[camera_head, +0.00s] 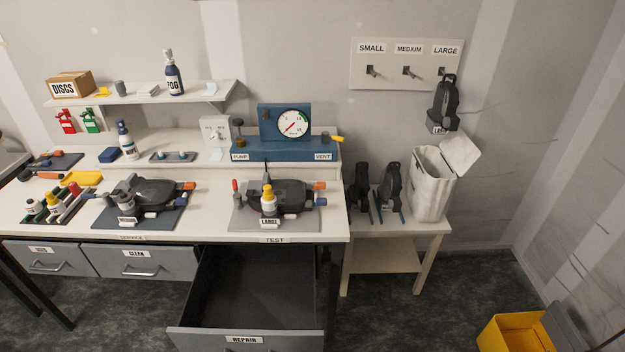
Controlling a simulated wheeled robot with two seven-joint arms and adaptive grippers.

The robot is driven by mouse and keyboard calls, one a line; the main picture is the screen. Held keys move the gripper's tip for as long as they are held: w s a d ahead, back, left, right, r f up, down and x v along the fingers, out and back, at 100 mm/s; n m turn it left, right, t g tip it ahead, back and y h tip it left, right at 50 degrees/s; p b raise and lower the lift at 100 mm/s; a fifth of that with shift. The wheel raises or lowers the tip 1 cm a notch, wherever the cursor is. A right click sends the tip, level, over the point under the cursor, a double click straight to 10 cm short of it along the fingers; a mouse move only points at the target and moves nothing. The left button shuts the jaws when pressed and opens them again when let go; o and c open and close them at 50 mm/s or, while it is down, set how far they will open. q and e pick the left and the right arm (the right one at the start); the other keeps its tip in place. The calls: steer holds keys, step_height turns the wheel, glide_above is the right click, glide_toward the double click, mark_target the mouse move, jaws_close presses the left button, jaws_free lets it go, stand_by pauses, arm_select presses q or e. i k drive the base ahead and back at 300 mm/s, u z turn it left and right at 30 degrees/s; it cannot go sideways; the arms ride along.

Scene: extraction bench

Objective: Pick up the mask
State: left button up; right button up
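Several dark mask-like items are in view, and I cannot tell which one the task means. One dark mask (159,191) lies on a blue-grey mat (107,218) labelled MEDIUM at the bench's left. Another dark mask (293,194) lies on a grey mat (243,219) labelled LARGE, partly hidden by a yellow-capped white bottle (269,204). A black item (445,103) hangs from the hook under the LARGE sign. Two black items (362,188) and (391,186) stand on the small side table. Neither of my grippers is in view.
The REPAIR drawer (246,335) is pulled open below the bench and looks empty. A blue gauge unit (283,150) stands behind the LARGE mat. A white bag (427,187) stands on the side table (433,229). An open yellow bin (515,334) is on the floor at right.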

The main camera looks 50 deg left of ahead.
mark_target(292, 193)
steer(key=i, duration=1.95)
steer(key=u, duration=1.6)
